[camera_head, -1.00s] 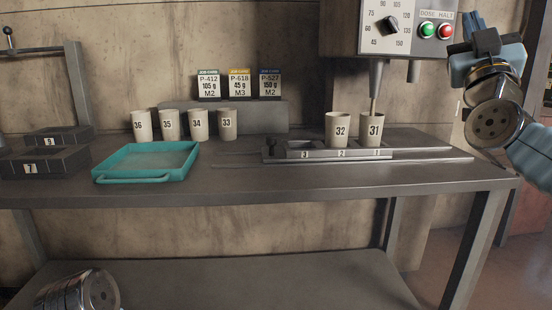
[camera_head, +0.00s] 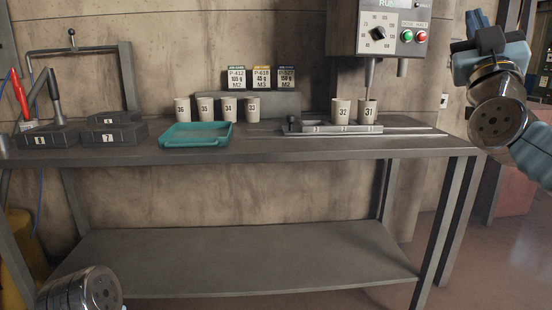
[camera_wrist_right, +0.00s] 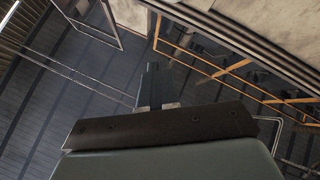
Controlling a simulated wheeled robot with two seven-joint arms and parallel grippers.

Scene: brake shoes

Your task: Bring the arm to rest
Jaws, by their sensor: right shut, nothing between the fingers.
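My right arm is raised at the right edge of the head view, and its wrist end (camera_head: 490,45) stands clear of the bench, right of the dosing machine. In the right wrist view the fingers of my right gripper (camera_wrist_right: 154,80) are together, with nothing between them. They point out over a dark floor and touch nothing. At the bottom left of the head view only a round metal joint of my left arm shows; the left gripper is out of view.
The bench (camera_head: 300,152) carries cups 31 (camera_head: 368,112) and 32 (camera_head: 340,111) on a fixture (camera_head: 310,128) under the dosing machine (camera_head: 392,28). Several more cups stand behind a teal tray (camera_head: 196,143). Dark numbered blocks (camera_head: 108,136) lie left. The lower shelf (camera_head: 250,258) is bare.

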